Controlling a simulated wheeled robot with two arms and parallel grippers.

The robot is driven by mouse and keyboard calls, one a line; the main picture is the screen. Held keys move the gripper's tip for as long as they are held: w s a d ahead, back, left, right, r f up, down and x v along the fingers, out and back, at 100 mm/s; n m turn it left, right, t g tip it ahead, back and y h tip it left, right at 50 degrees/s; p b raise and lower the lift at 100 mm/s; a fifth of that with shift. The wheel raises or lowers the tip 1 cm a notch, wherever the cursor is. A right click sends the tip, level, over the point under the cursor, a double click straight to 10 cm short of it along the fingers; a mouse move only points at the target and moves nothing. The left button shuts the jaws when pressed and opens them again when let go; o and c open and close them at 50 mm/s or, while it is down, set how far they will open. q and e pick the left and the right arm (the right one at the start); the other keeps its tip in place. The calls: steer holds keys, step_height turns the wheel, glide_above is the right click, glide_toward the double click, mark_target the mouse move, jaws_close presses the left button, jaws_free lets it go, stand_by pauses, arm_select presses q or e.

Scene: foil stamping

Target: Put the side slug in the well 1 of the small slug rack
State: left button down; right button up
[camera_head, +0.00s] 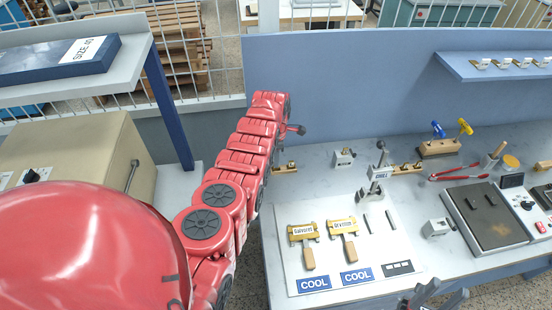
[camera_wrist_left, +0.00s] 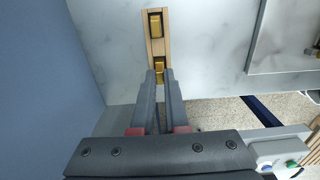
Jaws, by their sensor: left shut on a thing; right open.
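The small slug rack (camera_wrist_left: 147,46) is a narrow wooden block on the table, and it also shows in the head view (camera_head: 285,169). One brass slug (camera_wrist_left: 155,24) sits in its far well. My left gripper (camera_wrist_left: 159,76) is over the rack's near end, its fingers shut on a brass piece, the side slug (camera_wrist_left: 160,64). The slug's lower part is hidden, so I cannot tell how deep it sits. In the head view my red arm hides the left fingers. My right gripper (camera_head: 432,297) is open and empty at the bottom edge.
Another wooden rack with brass pieces (camera_head: 405,168) stands beside an upright tool (camera_head: 379,172). A white board (camera_head: 406,235) holds two brass-headed tools and COOL labels. A hot plate (camera_head: 485,222) stands at the right. A blue wall panel (camera_head: 345,95) rises behind the table.

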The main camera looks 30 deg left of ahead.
arm_select(q)
steer(key=shift+f, duration=0.15)
steer(key=shift+f, duration=0.2)
steer(key=c, duration=0.9)
jaws_free()
steer(key=shift+c, duration=0.2)
steer(key=shift+r, duration=0.15)
